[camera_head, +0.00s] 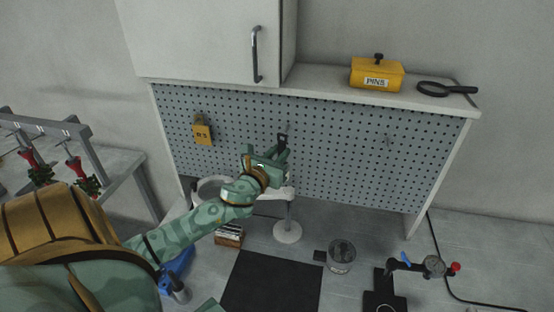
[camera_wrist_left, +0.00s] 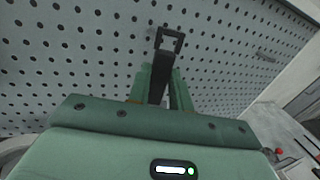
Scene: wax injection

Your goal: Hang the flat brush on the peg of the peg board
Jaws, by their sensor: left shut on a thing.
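The flat brush (camera_wrist_left: 160,62) is dark, with a square open loop at its upper end. My left gripper (camera_wrist_left: 160,88) is shut on it, and the loop points up, close to the peg board (camera_wrist_left: 90,50). In the head view the brush (camera_head: 282,139) shows as a small dark piece above my left gripper (camera_head: 276,157), in front of the peg board (camera_head: 340,145). A thin peg (camera_head: 288,127) shows just by the loop; I cannot tell whether the loop is around it. The brush's lower part is hidden by the gripper. My right gripper is not in view.
Another peg (camera_head: 388,142) is bare at the right. A yellow padlock (camera_head: 202,132) hangs at the left of the board. A cabinet (camera_head: 205,40) overhangs above. Below are a white round stand (camera_head: 288,231), a black mat (camera_head: 272,285) and a glass (camera_head: 341,257).

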